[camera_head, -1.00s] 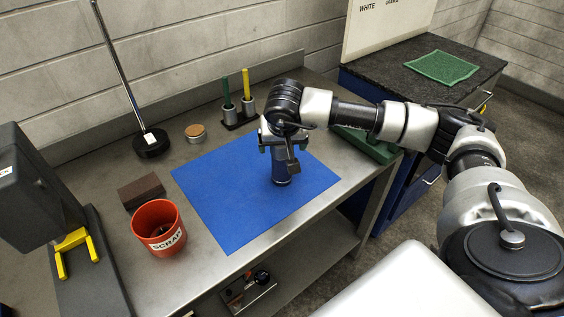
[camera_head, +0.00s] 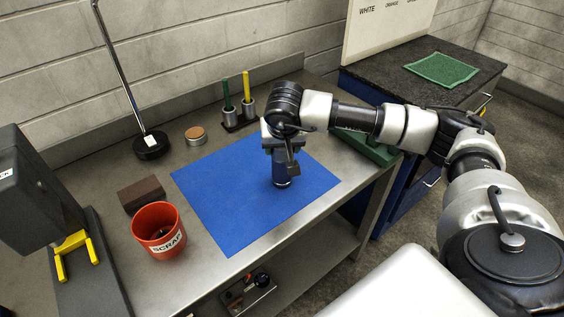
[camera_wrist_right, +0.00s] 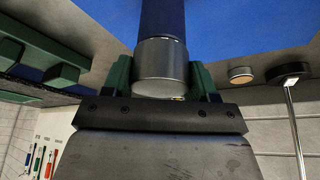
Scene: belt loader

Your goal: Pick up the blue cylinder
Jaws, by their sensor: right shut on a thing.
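The blue cylinder (camera_head: 282,182) stands upright on the blue mat (camera_head: 232,205) in the head view. Only its lower part shows below my right gripper (camera_head: 283,160). In the right wrist view the blue cylinder (camera_wrist_right: 162,20) has a silver metal end (camera_wrist_right: 161,65), which sits between the two green fingers of my right gripper (camera_wrist_right: 162,80). The right gripper points down and is shut on the cylinder. My left gripper is in neither view.
An orange scrap bin (camera_head: 159,230) and a brown block (camera_head: 141,193) stand left of the mat. A holder with green and yellow sticks (camera_head: 238,112), a round tin (camera_head: 196,134) and a black lamp base (camera_head: 151,146) are behind it. A green box (camera_head: 368,147) lies to the right.

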